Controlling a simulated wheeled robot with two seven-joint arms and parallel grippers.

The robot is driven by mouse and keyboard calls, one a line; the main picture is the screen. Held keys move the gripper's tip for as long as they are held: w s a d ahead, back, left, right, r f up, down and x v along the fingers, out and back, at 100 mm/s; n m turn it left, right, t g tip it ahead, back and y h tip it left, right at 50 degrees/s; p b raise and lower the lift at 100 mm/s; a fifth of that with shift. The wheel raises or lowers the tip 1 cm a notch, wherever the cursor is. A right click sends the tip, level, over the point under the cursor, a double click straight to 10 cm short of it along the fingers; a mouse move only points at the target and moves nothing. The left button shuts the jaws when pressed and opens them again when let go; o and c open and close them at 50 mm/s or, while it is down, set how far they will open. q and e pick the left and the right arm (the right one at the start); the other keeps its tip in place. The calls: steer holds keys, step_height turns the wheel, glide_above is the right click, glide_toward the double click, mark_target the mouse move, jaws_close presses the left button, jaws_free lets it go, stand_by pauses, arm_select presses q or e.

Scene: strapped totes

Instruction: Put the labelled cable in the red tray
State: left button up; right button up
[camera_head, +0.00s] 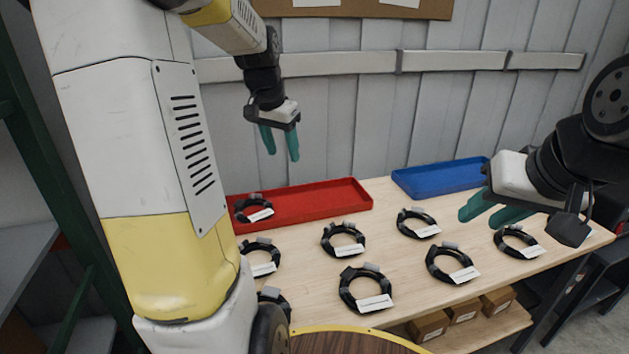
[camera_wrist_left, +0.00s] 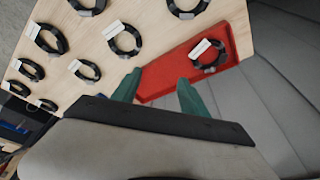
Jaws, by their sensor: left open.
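Several black coiled cables lie on the wooden table, each with a white tag; the tags' writing is too small to read. One coil (camera_head: 240,208) lies in the left part of the red tray (camera_head: 330,201); the coil (camera_wrist_left: 222,57) and the tray (camera_wrist_left: 160,83) also show in the left wrist view. Other coils lie in front of the tray, such as a middle one (camera_head: 328,240) and a front one (camera_head: 346,291). My left gripper (camera_head: 280,152) is open and empty, raised above the tray's back side; its fingers also show in the left wrist view (camera_wrist_left: 159,80). My right gripper (camera_head: 479,217) is open and empty above the table's right part.
A blue tray (camera_head: 440,178) stands at the back right. More coils lie at the right (camera_head: 436,262) and far right (camera_head: 500,242). Small cardboard boxes (camera_head: 463,312) sit on a shelf below. A grey wall (camera_head: 350,120) rises behind the table. My arm hides the table's left end.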

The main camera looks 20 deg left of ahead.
arm_select(q)
steer(key=s+d+r+n+t, duration=0.1)
steer(key=s+d, duration=0.4)
steer(key=s, duration=0.5)
steer(key=s+d+r+n+t+h, duration=0.1)
steer(key=s+d+r, duration=0.1)
steer(key=s+d, duration=0.4)
steer(key=s, duration=0.5)
steer(key=shift+d+n+t+h, duration=0.25)
steer(key=shift+n+t+h, duration=0.05)
steer(key=shift+t, duration=0.1)
steer(key=shift+s+r, duration=0.1)
steer(key=shift+r, duration=0.05)
steer(key=shift+c, duration=0.3)
